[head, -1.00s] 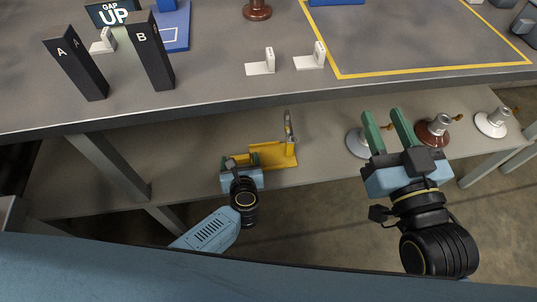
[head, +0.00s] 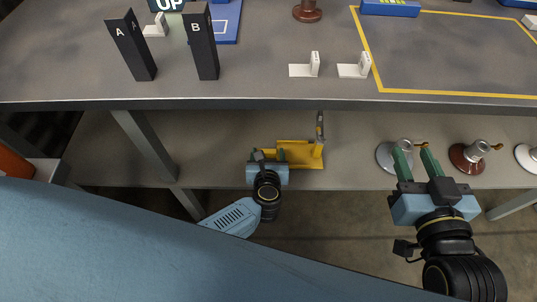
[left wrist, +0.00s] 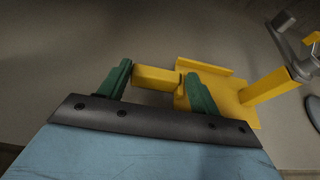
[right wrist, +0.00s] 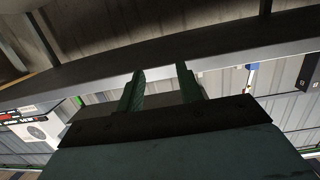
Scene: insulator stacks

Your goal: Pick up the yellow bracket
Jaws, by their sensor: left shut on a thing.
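The yellow bracket (head: 298,153) is on the lower shelf, under the table top, left of several insulators. It is a flat plate with an upright part at its right end and a bar at its left. My left gripper (head: 267,155) is shut on this bar; the left wrist view shows the bar (left wrist: 155,78) between the green fingers and the plate (left wrist: 230,97) to the right. Whether the bracket touches the shelf is unclear. A grey metal piece (head: 320,125) stands at its right end. My right gripper (head: 412,148) is open and empty before the shelf.
Insulators with grey caps stand on the lower shelf (head: 220,135): a grey one (head: 384,157), a brown one (head: 463,158) and a white one. The table edge (head: 270,105) overhangs. Above are black posts A (head: 132,45) and B (head: 202,45) and white brackets (head: 303,69).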

